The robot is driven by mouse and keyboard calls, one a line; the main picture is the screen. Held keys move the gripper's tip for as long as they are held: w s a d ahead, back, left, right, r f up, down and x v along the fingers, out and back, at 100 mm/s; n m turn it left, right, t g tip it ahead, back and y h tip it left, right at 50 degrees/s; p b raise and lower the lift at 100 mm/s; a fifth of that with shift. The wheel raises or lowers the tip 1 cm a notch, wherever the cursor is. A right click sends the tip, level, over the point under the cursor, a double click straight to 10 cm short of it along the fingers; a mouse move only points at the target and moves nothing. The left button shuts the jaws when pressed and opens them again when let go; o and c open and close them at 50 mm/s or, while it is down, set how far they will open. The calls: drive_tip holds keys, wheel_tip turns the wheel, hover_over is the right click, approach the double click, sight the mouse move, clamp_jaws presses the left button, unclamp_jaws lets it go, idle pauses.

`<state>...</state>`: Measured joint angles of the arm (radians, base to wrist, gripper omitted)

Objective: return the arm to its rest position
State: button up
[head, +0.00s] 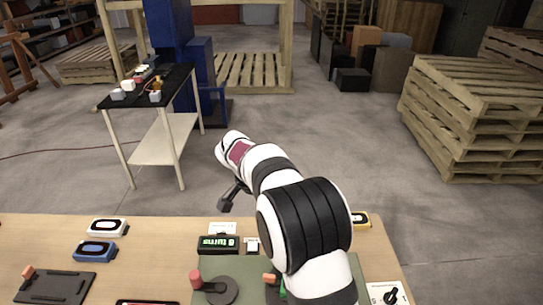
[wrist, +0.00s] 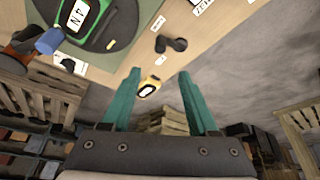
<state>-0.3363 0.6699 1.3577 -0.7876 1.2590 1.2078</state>
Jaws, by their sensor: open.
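My arm rises from the front of the wooden table in the head view, white with black bands, and bends up and to the left. My gripper (head: 229,196) is at its far end, small and dark there, above and beyond the table's back edge. In the wrist view my gripper (wrist: 160,76) shows two teal fingers spread wide apart with nothing held between them.
The table (head: 160,260) holds a white detector (head: 107,227), a blue detector (head: 95,251), a display with green text (head: 218,244), a dark tray (head: 55,287), a red-handled crank (head: 220,290) and a dial card (head: 388,295). A side cart (head: 160,140) and pallets (head: 470,120) stand beyond.

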drive_tip(key=s+d+r+n+g+y, duration=0.1)
drive_tip(key=s+d+r, duration=0.25)
drive_tip(key=s, duration=0.45)
drive_tip(key=s+d+r+n+g+y, duration=0.15)
drive_tip(key=s+r, duration=0.25)
drive_tip(key=s, duration=0.4)
drive_tip(key=s+f+n+y, duration=0.3)
drive_tip(key=s, duration=1.7)
drive_tip(key=shift+s, duration=0.25)
drive_tip(key=shift+n, duration=0.25)
